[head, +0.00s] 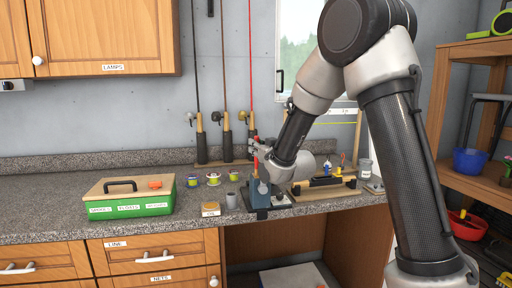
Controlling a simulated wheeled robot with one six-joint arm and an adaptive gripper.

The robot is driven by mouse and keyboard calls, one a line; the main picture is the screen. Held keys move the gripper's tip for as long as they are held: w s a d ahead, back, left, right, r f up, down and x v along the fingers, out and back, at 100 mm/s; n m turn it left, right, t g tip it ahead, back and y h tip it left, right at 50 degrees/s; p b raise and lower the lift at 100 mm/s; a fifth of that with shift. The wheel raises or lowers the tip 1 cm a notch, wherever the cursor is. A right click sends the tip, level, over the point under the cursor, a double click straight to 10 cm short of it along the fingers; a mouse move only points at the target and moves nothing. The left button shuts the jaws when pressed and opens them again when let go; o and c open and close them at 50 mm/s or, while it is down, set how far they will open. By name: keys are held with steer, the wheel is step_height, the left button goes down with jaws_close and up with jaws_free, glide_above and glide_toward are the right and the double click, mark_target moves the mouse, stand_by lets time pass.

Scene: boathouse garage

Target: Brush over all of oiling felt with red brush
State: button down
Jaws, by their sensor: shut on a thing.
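My gripper (259,153) is at the end of my arm, low over the middle of the counter. It is shut on a thin red thing, which looks like the red brush (256,163); it points down beside a blue-grey upright block. The brush's lower end and the finger contact are too small to make out. A small tan pad with a white label (211,208) lies near the counter's front edge, left of and below my gripper; it looks like the oiling felt, but the label is not readable. The brush is apart from it.
The blue-grey block (261,192) stands on a dark base. A green box with a wooden lid (130,205) is at left. Small reels (213,179) and a grey cup (232,201) stand between. Fishing rods (227,140) lean at the back. A wooden tray (325,190) is at right.

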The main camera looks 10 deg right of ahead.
steer(key=shift+w+f, duration=0.1)
steer(key=shift+w, duration=0.9)
stand_by(0.7)
steer(key=shift+r, duration=0.2)
step_height(320, 180, up, 7)
stand_by(0.6)
stand_by(0.4)
